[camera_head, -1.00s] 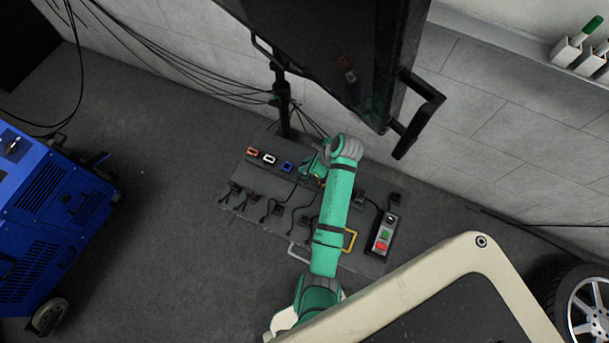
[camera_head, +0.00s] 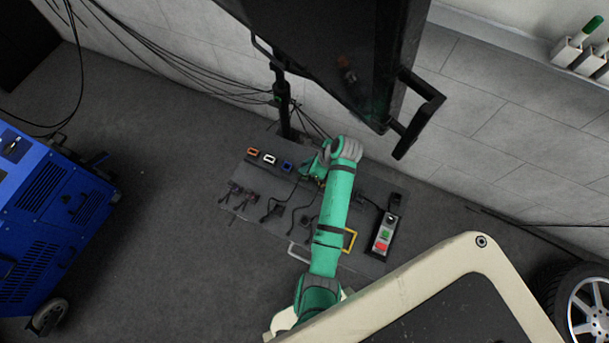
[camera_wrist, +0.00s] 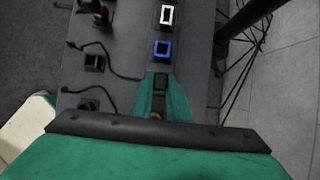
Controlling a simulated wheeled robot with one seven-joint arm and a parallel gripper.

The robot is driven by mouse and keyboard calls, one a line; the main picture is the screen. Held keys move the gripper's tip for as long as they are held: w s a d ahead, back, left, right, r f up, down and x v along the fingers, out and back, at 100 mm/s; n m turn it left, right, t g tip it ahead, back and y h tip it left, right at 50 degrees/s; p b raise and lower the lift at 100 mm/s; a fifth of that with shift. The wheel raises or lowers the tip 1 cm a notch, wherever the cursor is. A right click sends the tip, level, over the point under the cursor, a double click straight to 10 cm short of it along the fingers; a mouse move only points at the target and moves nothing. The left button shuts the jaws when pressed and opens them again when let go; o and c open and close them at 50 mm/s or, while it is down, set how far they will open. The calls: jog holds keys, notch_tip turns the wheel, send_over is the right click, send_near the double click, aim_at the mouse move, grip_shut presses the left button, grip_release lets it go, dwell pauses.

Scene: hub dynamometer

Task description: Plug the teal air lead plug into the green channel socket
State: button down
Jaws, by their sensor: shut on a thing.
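My gripper (camera_head: 314,174) is over the dark panel, at the right end of the row of framed sockets. In the wrist view my gripper (camera_wrist: 160,84) points up the picture towards the blue-framed socket (camera_wrist: 163,48). It is shut on a small dark plug (camera_wrist: 160,82), mostly hidden between the teal fingers. A thin black lead runs to the fingers from the left; the plug's own colour cannot be made out. The green channel socket is not visible in either view; my arm and gripper cover that part of the panel.
The panel (camera_head: 240,190) also carries an orange socket (camera_head: 253,152), a white socket (camera_head: 269,159) and several dark plugs with leads. A control box (camera_head: 383,236) with green and red buttons and a yellow handle (camera_head: 350,240) are at right. A dark screen (camera_head: 330,40) overhangs the back.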

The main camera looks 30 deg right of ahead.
jog(key=shift+f, duration=1.1)
jog(key=c, duration=1.6)
grip_release()
jog(key=shift+r, duration=0.15)
jog(key=v, duration=1)
jog(key=shift+s+d+r, duration=0.1)
jog(key=shift+s+r, duration=0.1)
jog(key=shift+r, duration=0.1)
jog(key=shift+f, duration=0.1)
